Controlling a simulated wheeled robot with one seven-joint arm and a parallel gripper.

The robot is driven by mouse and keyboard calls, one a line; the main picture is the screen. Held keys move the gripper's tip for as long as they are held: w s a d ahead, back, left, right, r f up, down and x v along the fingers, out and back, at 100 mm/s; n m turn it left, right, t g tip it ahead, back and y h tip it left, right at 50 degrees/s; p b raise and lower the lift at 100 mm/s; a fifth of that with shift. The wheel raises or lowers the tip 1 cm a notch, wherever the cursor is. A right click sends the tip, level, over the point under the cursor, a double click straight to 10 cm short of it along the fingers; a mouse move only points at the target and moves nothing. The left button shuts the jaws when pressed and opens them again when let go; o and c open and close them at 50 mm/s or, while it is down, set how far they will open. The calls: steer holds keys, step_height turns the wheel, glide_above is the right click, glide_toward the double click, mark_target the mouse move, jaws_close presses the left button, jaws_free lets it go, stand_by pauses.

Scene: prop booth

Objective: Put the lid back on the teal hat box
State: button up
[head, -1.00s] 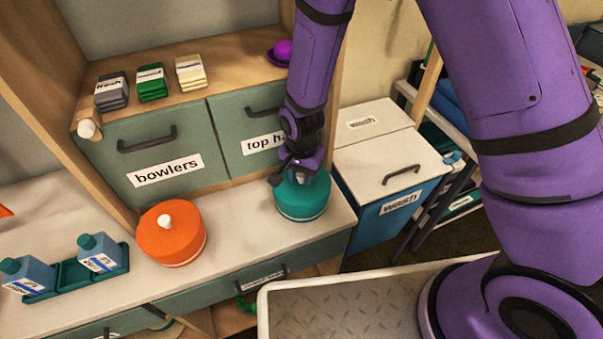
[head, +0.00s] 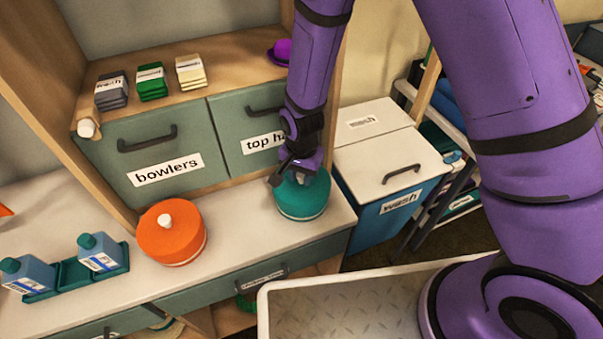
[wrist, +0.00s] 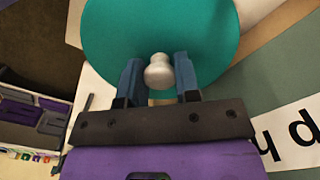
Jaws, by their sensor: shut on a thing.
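The teal hat box (head: 302,207) stands upright on the white counter, below the drawer labelled "top ha…". Its teal lid (wrist: 160,30) is on top of it, with a pale round knob (wrist: 158,71) in the middle. My gripper (head: 298,176) is over the lid, pointing down. In the wrist view my gripper (wrist: 159,80) has its two blue fingers on either side of the knob, shut on it. My wrist hides part of the lid in the head view, and I cannot tell whether the lid is fully seated all round.
An orange hat box (head: 171,233) with a white knob stands to the left on the counter (head: 235,222). Blue bottles (head: 103,252) stand in a green tray farther left. A wash bin (head: 388,160) is close on the right. Drawer fronts (head: 160,150) rise behind.

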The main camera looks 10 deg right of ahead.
stand_by(0.4)
steer(key=o, duration=1.5)
steer(key=shift+c, duration=0.2)
steer(key=shift+r, duration=3.5)
jaws_close()
steer(key=shift+f, duration=2.45)
steer(key=shift+r, duration=0.1)
